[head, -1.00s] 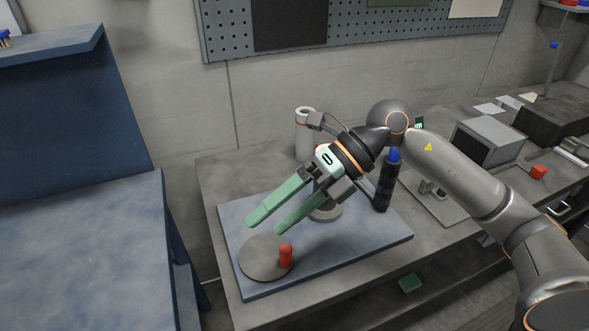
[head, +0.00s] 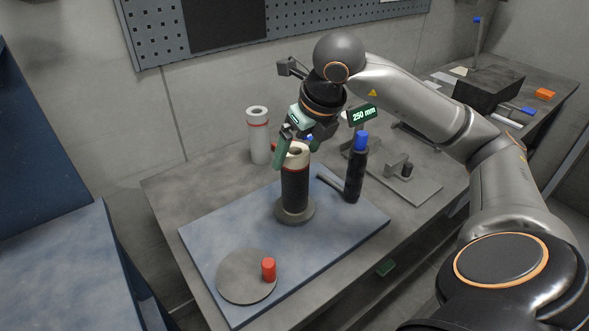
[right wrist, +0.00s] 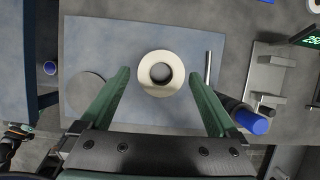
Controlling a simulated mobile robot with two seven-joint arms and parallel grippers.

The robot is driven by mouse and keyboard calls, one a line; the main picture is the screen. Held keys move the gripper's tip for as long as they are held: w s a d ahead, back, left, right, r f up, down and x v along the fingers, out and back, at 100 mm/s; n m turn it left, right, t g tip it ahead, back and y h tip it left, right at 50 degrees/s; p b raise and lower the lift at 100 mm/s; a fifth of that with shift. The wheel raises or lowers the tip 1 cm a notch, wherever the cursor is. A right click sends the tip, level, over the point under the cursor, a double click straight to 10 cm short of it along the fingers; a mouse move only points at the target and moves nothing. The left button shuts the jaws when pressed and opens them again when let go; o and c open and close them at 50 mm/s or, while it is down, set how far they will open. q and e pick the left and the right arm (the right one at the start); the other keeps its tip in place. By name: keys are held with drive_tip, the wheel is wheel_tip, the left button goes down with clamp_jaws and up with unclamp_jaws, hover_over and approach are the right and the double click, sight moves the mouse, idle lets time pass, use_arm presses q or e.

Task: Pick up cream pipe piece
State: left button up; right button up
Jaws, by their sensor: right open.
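In the right wrist view the fingers (right wrist: 159,74) lie on either side of the ring, with visible gaps.
A blue-grey mat (head: 215,235) carries a grey disc (head: 240,283) with a red peg (head: 268,269). A dark cylinder with a blue top (head: 356,172) stands close on the right. A pale pipe (head: 259,138) stands behind.

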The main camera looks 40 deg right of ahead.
sight(295, 181)
drive_tip(key=shift+x, duration=2.75)
drive_tip(key=shift+w+d+r, duration=0.1)
drive_tip(key=shift+w+r, duration=0.05)
drive_tip(key=c, duration=1.5)
clamp_jaws()
drive_tip(key=shift+r, duration=0.1)
